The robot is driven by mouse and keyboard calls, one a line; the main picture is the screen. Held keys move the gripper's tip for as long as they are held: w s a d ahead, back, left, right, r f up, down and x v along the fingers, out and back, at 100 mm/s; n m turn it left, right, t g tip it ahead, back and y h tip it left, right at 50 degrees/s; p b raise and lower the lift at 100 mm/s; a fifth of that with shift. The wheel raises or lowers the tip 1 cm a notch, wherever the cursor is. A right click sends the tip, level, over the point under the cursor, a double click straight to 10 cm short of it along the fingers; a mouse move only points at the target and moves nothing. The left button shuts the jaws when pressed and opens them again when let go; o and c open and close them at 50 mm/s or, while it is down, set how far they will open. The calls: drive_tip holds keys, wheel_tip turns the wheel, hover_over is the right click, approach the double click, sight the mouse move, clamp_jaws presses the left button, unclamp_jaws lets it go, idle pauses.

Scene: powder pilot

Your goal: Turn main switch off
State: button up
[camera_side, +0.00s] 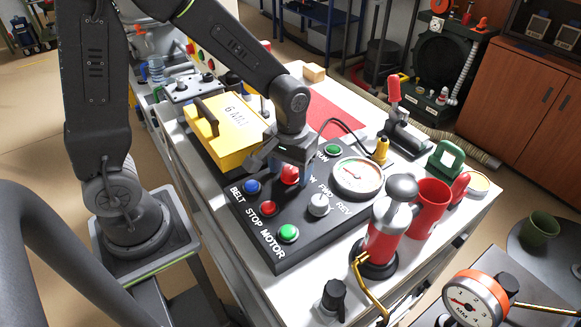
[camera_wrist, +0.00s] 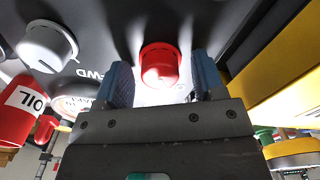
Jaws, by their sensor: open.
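The main switch appears to be the red knob (camera_side: 290,174) on the black control panel (camera_side: 272,252), beside the yellow box; its label is hidden. In the wrist view the red knob (camera_wrist: 160,65) shows between my two blue-padded fingers, with a gap on each side. I cannot tell how deep it sits between them. My gripper (camera_side: 290,178) is open and points down over the knob, partly covering it in the side view. It also shows in the wrist view (camera_wrist: 163,80). The knob's angle is not clear.
A grey FWD/REV knob (camera_side: 319,205) and a dial gauge (camera_side: 357,177) sit close by on the panel. Blue, red and green buttons line its left edge. A yellow box (camera_side: 226,132) stands just behind. A red oil can (camera_side: 388,232) stands to the right.

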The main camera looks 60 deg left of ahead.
sight(291, 169)
wheel_tip(291, 169, up, 14)
idle(0.6)
drive_tip(key=shift+f, duration=0.1)
drive_tip(key=s+r+m+t, duration=0.1)
drive_tip(key=s+m+t, duration=0.1)
drive_tip(key=s, duration=0.3)
drive_tip(key=s+a+r+m+t, duration=0.1)
drive_tip(key=s+m+t, duration=0.2)
drive_tip(key=s, duration=0.3)
drive_tip(key=shift+a+r+t, duration=0.15)
drive_tip(key=shift+r+t, duration=0.1)
drive_tip(key=shift+t, duration=0.05)
drive_tip(key=shift+s, duration=0.1)
idle(0.4)
